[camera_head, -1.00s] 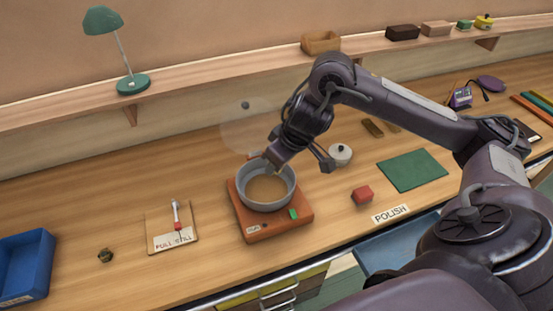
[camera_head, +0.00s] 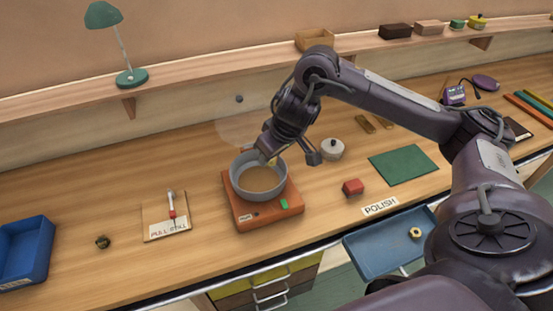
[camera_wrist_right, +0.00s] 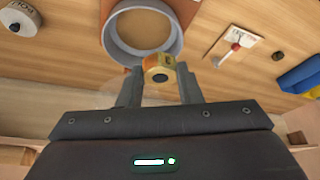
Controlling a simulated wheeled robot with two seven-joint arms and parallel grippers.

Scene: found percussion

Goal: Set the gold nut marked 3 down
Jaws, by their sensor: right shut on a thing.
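My right gripper (camera_wrist_right: 158,85) is shut on a gold nut (camera_wrist_right: 158,72) with a dark hole and a small mark on its side, too small to read surely. In the head view the gripper (camera_head: 267,157) is at the back right rim of a grey pan (camera_head: 240,180), and a bit of the gold nut (camera_head: 273,161) shows there. The wrist view shows the nut in front of the rim of the pan (camera_wrist_right: 112,50); whether they touch I cannot tell. The pan stands on an orange scale-like base (camera_head: 266,213). My left gripper is out of view.
Another gold nut (camera_head: 415,233) lies in a blue tray (camera_head: 375,254) below the POLISH label (camera_head: 380,206). A dark brass nut (camera_head: 102,241) sits left of the PULL STILL board (camera_head: 153,214).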

